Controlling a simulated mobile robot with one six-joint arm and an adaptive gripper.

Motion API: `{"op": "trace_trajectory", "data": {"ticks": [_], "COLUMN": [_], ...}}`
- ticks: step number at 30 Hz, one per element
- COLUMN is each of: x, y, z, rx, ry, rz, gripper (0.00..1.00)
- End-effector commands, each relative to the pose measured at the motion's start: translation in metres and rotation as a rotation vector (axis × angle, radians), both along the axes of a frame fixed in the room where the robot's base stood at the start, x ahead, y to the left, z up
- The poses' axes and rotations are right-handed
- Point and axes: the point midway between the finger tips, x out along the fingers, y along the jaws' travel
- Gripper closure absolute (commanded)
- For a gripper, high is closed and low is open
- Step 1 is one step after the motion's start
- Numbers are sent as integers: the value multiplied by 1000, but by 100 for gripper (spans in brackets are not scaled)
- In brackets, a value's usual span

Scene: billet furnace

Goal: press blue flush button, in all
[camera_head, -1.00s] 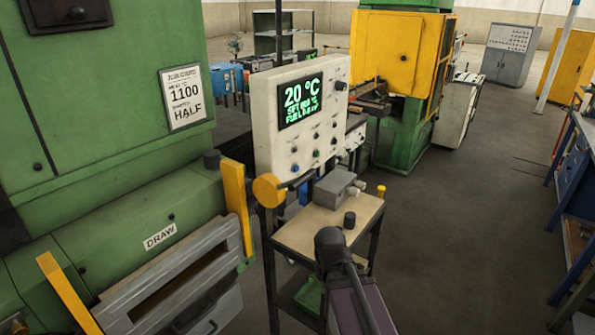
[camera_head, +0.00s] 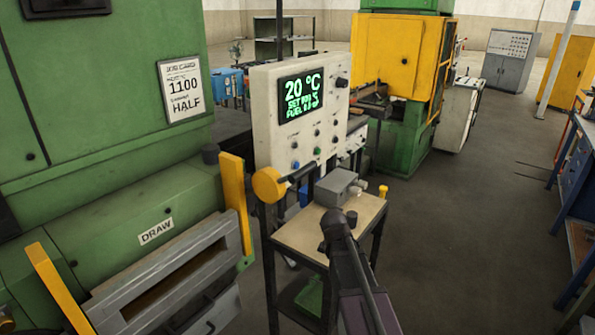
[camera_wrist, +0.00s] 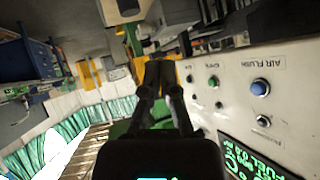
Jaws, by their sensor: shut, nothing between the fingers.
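The blue flush button (camera_wrist: 260,87) is a round dome in a pale ring, under an "AIR FLUSH" label on the white control panel, right of centre in the wrist view. In the head view it is a small blue dot (camera_head: 296,165) at the panel's lower left. My gripper (camera_wrist: 157,66) is dark, with its fingers together and empty. In the wrist view its tips are left of the blue button and appear apart from the panel face. In the head view I cannot clearly make out the fingers.
A green button (camera_wrist: 213,81) and black knobs sit beside the blue one. The panel display (camera_head: 302,96) reads 20 °C. A small table (camera_head: 298,233) with a grey box (camera_head: 337,187) stands below. The green furnace (camera_head: 105,130) is left; open floor (camera_head: 470,220) lies right.

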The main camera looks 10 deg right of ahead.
Motion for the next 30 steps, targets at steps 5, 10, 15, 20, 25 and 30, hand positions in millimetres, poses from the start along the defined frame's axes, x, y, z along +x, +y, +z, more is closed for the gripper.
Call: {"op": "trace_trajectory", "data": {"ticks": [5,10,15,20,25,30], "x": [38,67,92,110,120,124], "y": [-7,-10,-9,-5,1,5], "z": [15,33,52,68,80,86], "rx": [32,74,125,177,225,249], "ry": [-184,-355,-515,-644,-734,-776], "rz": [-11,5,45,102,159,193], "gripper": [100,100,100,100,100,100]}}
